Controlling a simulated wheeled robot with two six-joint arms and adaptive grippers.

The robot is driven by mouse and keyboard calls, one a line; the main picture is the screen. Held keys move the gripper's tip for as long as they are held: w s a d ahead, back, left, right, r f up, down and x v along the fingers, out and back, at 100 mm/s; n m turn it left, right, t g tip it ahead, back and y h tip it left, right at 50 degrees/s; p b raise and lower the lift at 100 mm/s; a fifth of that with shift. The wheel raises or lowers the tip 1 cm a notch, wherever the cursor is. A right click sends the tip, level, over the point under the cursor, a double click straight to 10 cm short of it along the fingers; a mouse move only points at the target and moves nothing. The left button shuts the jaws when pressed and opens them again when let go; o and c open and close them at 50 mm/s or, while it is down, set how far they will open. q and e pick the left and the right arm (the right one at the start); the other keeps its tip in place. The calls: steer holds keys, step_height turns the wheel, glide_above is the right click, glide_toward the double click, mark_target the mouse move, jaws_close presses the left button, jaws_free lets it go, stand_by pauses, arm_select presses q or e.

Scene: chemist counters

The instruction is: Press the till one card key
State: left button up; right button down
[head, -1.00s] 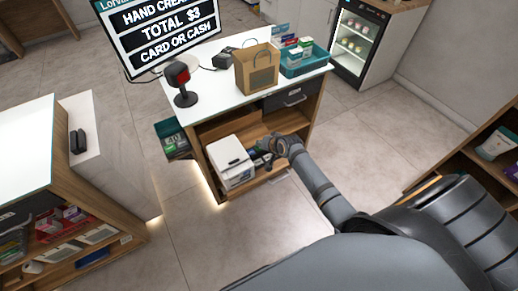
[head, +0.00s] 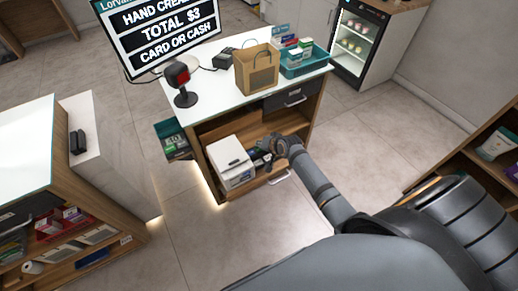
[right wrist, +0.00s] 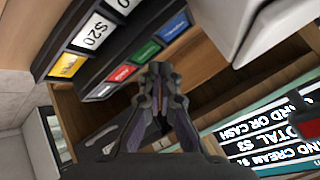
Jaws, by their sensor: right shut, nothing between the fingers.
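The till's screen (head: 160,30) stands on the counter in the head view and reads hand cream, total $3, card or cash. In the right wrist view a screen with the same text (right wrist: 262,140) appears upside down at lower right. I cannot read which is the card key. My right gripper (right wrist: 160,72) is shut and empty, its tips in front of the coloured row; contact cannot be told. My left gripper is out of view.
A white box-shaped device (head: 230,162) sits on the counter's lower shelf beside my right gripper (head: 266,150). A scanner (head: 182,82), paper bag (head: 257,68) and teal basket (head: 304,62) stand on top. The floor right of the counter is clear.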

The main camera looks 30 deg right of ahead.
steer(key=shift+f, duration=0.4)
steer(key=shift+f+b, duration=0.35)
steer(key=shift+f, duration=0.05)
stand_by(0.4)
steer(key=shift+r, duration=0.1)
steer(key=shift+r+p, duration=0.75)
steer(key=shift+p, duration=0.2)
step_height(320, 180, up, 5)
steer(key=p, duration=0.5)
steer(key=shift+r, duration=0.1)
stand_by(0.6)
